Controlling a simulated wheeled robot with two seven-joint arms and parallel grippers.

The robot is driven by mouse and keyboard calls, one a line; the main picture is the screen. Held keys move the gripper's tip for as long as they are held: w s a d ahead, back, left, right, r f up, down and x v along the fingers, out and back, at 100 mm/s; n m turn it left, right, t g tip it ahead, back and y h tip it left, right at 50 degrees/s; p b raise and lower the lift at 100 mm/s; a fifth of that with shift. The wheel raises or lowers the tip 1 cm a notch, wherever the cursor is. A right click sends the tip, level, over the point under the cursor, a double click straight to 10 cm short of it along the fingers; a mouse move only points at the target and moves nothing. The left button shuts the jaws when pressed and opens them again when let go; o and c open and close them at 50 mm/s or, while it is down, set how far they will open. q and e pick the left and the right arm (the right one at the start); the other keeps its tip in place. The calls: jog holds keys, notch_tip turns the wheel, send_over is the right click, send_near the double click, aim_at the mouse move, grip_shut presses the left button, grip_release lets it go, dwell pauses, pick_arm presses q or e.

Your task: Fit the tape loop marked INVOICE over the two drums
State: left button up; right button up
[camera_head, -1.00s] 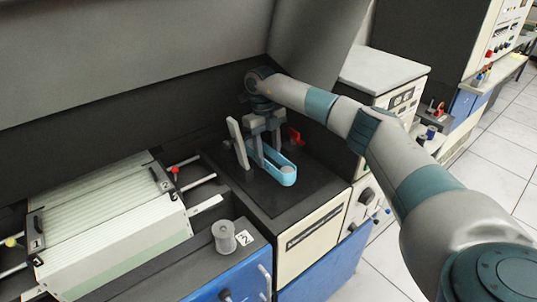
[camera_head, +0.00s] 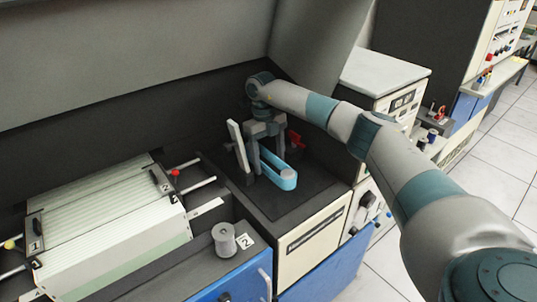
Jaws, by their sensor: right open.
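The light-blue tape loop (camera_head: 287,183) is around the near grey drum (camera_head: 285,174) on the black-topped unit. Its far part lies behind my right gripper, so I cannot tell how it sits at the far drum, which is hidden. No INVOICE marking can be read. My right gripper (camera_head: 268,168) points down over the far part of the loop, with its two fingers apart, one on each side of it. I cannot tell whether the fingers touch the loop. My left gripper does not show.
A pale upright plate (camera_head: 239,150) stands just left of the gripper, and a red part (camera_head: 295,141) is to its right. A grey spool (camera_head: 224,238) stands beside a card marked 2 (camera_head: 245,241). A ribbed cream tray (camera_head: 105,215) fills the left. The black top (camera_head: 295,205) before the loop is clear.

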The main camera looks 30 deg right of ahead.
jog(key=shift+w+r+b, duration=0.2)
jog(key=shift+r+b, duration=0.1)
jog(key=shift+r, duration=0.3)
notch_tip(320, 180, up, 16)
jog(key=w+b, duration=0.2)
jog(key=b, duration=0.1)
jog(key=shift+w+b, duration=0.15)
jog(key=shift+b, duration=0.2)
jog(key=shift+a+f, duration=0.1)
jog(key=shift+f, duration=0.05)
